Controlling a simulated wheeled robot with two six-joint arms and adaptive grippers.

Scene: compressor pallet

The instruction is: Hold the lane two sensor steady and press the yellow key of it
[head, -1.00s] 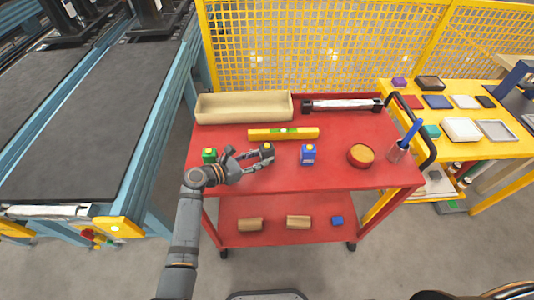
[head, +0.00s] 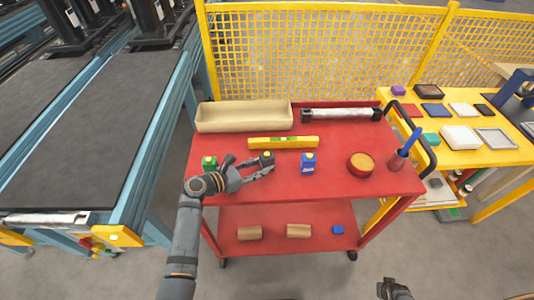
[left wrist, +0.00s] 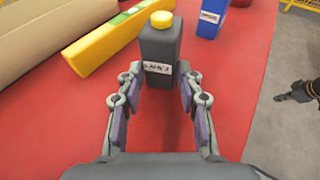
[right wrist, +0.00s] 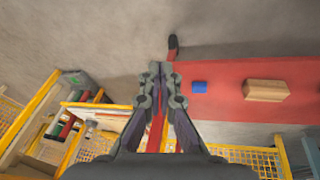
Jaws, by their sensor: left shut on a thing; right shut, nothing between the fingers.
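The dark grey sensor with a round yellow key on top (left wrist: 161,45) stands upright on the red cart in the left wrist view; its white label is hard to read. It also shows in the head view (head: 267,158). My left gripper (left wrist: 158,85) is shut on its lower body, one finger on each side, with the yellow key clear above. My right gripper (right wrist: 162,75) is shut and empty. In the head view it shows at the bottom right (head: 393,288), in front of the cart and well apart from the sensor.
A green box (head: 209,163) and a blue sensor (head: 308,164) stand either side of the held one on the red cart (head: 335,182). Behind lie a yellow level (head: 283,142) and beige tray (head: 243,117). A round tub (head: 360,165) and brush cup (head: 398,159) stand right.

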